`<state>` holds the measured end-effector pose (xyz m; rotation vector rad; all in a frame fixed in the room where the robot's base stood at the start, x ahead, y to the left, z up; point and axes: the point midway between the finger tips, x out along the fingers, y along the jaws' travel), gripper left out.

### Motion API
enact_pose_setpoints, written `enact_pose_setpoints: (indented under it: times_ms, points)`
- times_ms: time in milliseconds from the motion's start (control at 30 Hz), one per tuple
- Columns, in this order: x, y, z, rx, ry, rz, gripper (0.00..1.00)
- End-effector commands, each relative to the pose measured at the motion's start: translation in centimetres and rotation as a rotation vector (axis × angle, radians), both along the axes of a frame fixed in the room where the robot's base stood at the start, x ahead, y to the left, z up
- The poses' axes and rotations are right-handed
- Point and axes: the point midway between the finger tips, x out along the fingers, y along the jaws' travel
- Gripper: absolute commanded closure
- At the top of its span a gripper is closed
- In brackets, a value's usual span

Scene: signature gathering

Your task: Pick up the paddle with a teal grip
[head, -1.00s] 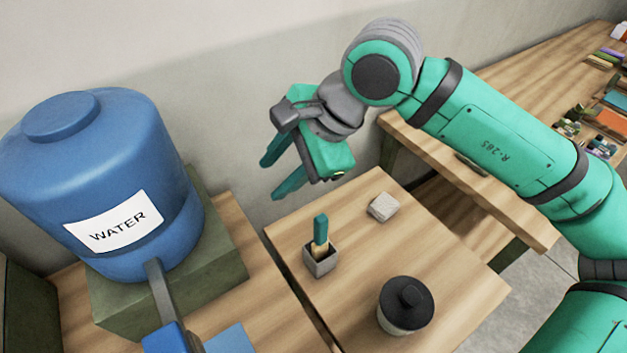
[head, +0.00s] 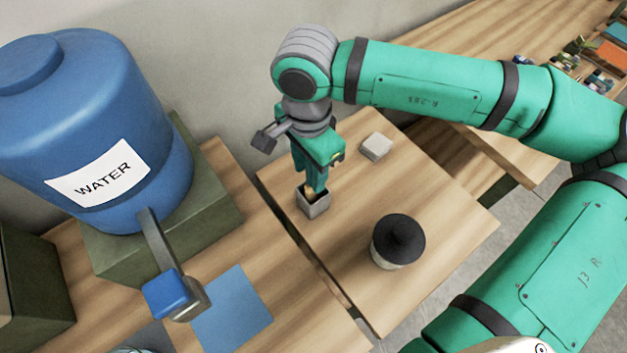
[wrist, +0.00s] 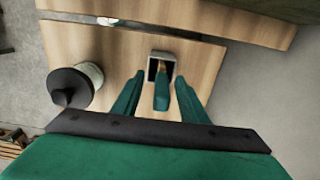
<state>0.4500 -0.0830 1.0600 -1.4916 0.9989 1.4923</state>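The paddle with a teal grip stands upright, grip up, in a small grey square holder (head: 313,204) on the wooden table. In the wrist view its teal grip (wrist: 162,92) lies between my two teal fingers, with a visible gap on each side, and the holder's rim (wrist: 152,69) shows around its lower part. My gripper (head: 316,178) points down over the holder in the head view, and it also shows in the wrist view (wrist: 160,80). It is open. In the head view my fingers hide most of the grip.
A jar with a black lid (head: 398,240) stands on the same table, right of the holder. A light grey block (head: 375,148) lies behind. A blue water container (head: 95,130) with a tap stands at left above a blue square (head: 232,310). A gap separates the tables.

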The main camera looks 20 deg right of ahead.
Motion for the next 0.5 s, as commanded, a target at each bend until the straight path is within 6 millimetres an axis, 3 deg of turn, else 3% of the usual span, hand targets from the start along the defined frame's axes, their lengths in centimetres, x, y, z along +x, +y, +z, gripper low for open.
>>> enact_pose_setpoints:
  times_ms: [233,500]
  points:
    - [0.2,-0.4,-1.7,0.002,0.000,-0.006,0.61]
    - [0.7,-0.9,-5.2,0.001,0.002,-0.006,0.61]
